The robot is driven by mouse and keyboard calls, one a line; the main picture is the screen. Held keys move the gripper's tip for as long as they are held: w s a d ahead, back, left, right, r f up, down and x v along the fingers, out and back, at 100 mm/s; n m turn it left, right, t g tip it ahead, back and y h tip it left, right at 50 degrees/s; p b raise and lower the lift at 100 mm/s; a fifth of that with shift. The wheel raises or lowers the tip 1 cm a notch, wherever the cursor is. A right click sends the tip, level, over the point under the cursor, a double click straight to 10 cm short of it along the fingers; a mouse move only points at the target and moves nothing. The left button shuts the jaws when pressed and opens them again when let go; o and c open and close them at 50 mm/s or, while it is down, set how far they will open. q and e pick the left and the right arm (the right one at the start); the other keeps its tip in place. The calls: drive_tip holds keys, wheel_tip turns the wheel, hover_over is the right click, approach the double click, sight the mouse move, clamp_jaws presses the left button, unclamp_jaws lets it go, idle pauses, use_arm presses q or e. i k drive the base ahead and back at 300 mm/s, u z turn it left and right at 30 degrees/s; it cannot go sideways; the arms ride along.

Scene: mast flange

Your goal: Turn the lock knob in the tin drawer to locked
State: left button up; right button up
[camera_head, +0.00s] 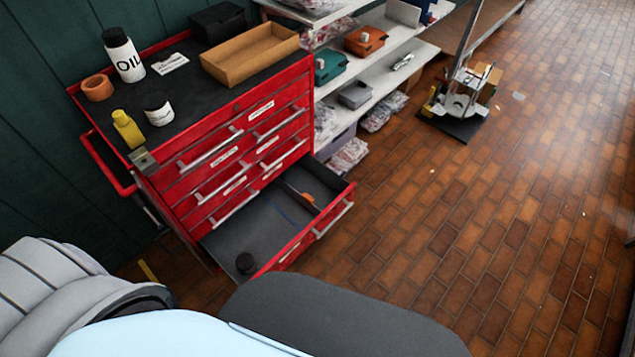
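A red tool cabinet (185,189) stands at the left against the green wall. Its bottom drawer (290,205) is pulled open and has a dark lining. A small black round knob-like thing (245,262) sits in the drawer's near left corner; its setting is too small to read. An orange-brown piece and a thin blue item lie further back in the drawer. The drawers above are shut. Neither of my grippers shows in the head view.
The cabinet top holds an oil bottle (123,55), a yellow bottle (127,129), an orange cup (97,87) and a cardboard tray (249,52). White shelves (370,80) with bins stand behind. The brick floor (480,200) at the right is mostly clear.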

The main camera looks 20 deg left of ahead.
sight(339, 192)
drive_tip(key=u, duration=0.15)
drive_tip(key=i, duration=1.25)
drive_tip(key=z, duration=0.75)
